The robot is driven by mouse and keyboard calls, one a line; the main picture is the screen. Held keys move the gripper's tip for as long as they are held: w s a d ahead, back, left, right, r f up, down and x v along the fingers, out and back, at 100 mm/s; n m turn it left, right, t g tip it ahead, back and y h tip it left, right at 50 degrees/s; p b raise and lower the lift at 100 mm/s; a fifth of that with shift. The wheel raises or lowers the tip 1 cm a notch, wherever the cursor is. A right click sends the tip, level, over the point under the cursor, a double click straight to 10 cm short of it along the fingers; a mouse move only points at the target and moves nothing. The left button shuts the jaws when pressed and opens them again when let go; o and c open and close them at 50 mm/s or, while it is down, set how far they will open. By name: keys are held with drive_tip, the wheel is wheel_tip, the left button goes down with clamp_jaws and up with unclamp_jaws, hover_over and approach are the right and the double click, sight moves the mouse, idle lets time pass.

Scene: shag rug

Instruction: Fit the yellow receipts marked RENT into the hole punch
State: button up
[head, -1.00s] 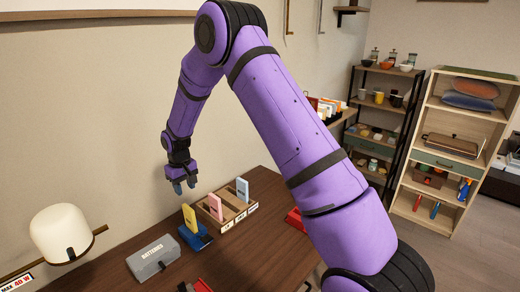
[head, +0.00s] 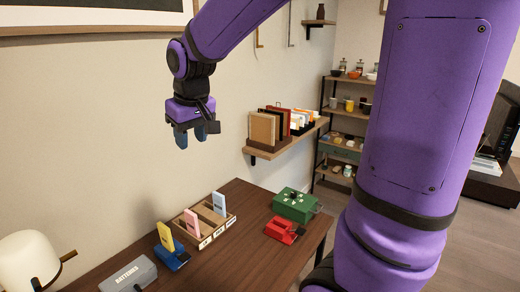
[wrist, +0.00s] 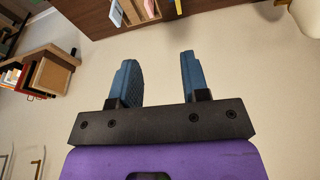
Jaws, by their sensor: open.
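The yellow receipts (head: 165,236) stand upright, slightly tilted, at the blue hole punch (head: 177,261) on the dark wooden table. Their lower edge appears to be in the punch; how deep it sits, and any marking, is too small to tell. My gripper (head: 195,140) is high above the table, clear of the receipts and the punch, fingers pointing down. In the wrist view my gripper (wrist: 157,70) has its two blue fingers apart with nothing between them.
Right of the punch is a wooden tray (head: 222,233) with pink (head: 192,222) and pale blue (head: 219,204) slips. A grey box (head: 128,276), red punch-like tool (head: 284,230) and green box (head: 294,204) share the table. A wall shelf (head: 285,142) holds folders.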

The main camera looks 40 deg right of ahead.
drive_tip(key=s+d+r+t, duration=0.1)
drive_tip(key=s, duration=0.9)
drive_tip(key=s+d+r+m+t, duration=0.1)
drive_tip(key=s+r, duration=0.1)
drive_tip(key=s, duration=0.9)
drive_tip(key=shift+s, duration=0.15)
